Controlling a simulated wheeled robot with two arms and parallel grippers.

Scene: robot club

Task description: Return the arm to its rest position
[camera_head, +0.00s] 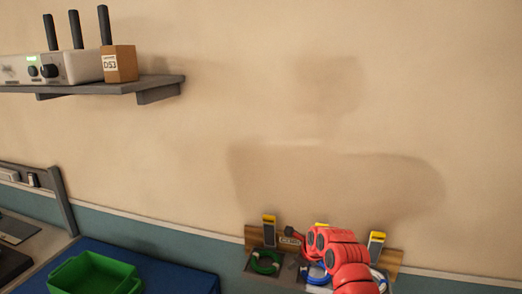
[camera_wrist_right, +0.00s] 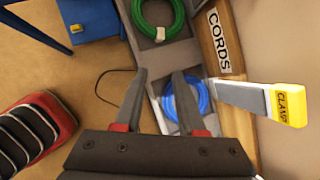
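My right arm (camera_head: 345,258), red with black joints, reaches up from the bottom of the head view in front of a cord rack on the wall. My right gripper (camera_wrist_right: 160,80) shows in the wrist view with its two grey fingers apart and nothing between them. A blue cord coil (camera_wrist_right: 202,98) lies in a grey compartment just beyond the right finger; I cannot tell whether they touch. In the head view the arm partly covers the rack, and the fingers are hard to make out. My left gripper is not in view.
Yellow-topped clamps (camera_head: 377,240) stick out from the rack board. A green crate (camera_head: 95,272) stands on a blue surface at lower left. A wall shelf (camera_head: 155,88) is at upper left. The wall above the rack is clear.

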